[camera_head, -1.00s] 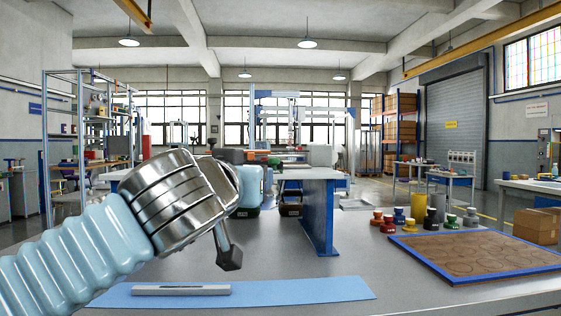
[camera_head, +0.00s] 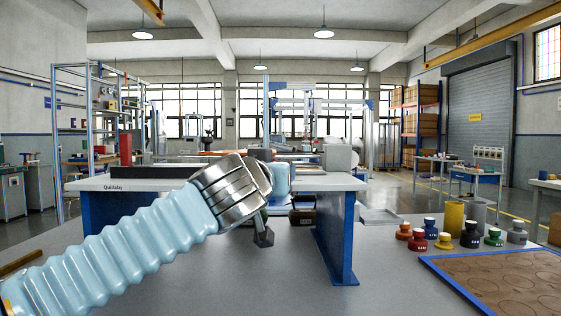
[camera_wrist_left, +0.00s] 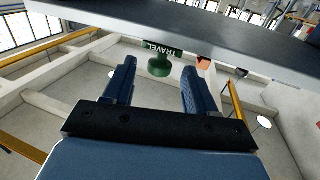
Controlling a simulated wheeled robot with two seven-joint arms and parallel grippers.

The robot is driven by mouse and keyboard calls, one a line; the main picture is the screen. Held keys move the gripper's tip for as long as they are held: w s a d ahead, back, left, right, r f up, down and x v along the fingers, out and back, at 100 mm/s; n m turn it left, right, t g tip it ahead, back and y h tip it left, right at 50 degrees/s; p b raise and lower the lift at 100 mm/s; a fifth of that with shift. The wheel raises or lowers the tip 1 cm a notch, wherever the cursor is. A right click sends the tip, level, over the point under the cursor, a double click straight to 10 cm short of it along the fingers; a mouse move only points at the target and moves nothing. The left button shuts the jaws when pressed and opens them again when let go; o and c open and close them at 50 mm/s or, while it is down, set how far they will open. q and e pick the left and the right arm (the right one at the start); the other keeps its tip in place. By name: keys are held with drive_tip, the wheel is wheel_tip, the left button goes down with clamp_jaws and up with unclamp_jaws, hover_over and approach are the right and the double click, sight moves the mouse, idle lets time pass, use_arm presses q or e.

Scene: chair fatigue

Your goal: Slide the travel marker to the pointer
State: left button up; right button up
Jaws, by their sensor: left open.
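The travel marker (camera_wrist_left: 160,66) is a green knob with a dark green plate reading "TRAVEL", at the edge of a dark slab in the left wrist view. My left gripper (camera_wrist_left: 159,78) is open, its two blue fingers on either side of the knob with visible gaps. I cannot tell how deep the knob sits between them. In the head view my left wrist hides the fingertips and the marker. My right gripper is not in view.
A raised grey shelf (camera_head: 120,184) on blue supports (camera_head: 340,240) stands on the grey bench (camera_head: 385,285), behind my left arm. Several coloured knobs (camera_head: 430,228) and a blue-framed brown board (camera_head: 510,284) are at right. The bench front centre is clear.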

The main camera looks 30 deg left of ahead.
use_arm(q)
drive_tip(key=p+x, duration=0.1)
drive_tip(key=x, duration=0.3)
drive_tip(key=shift+w+r, duration=0.15)
drive_tip(key=shift+w, duration=0.2)
drive_tip(key=shift+w+a+p, duration=0.2)
drive_tip(key=shift+w+p, duration=0.1)
drive_tip(key=shift+w, duration=0.25)
drive_tip(key=shift+a, duration=0.1)
clamp_jaws()
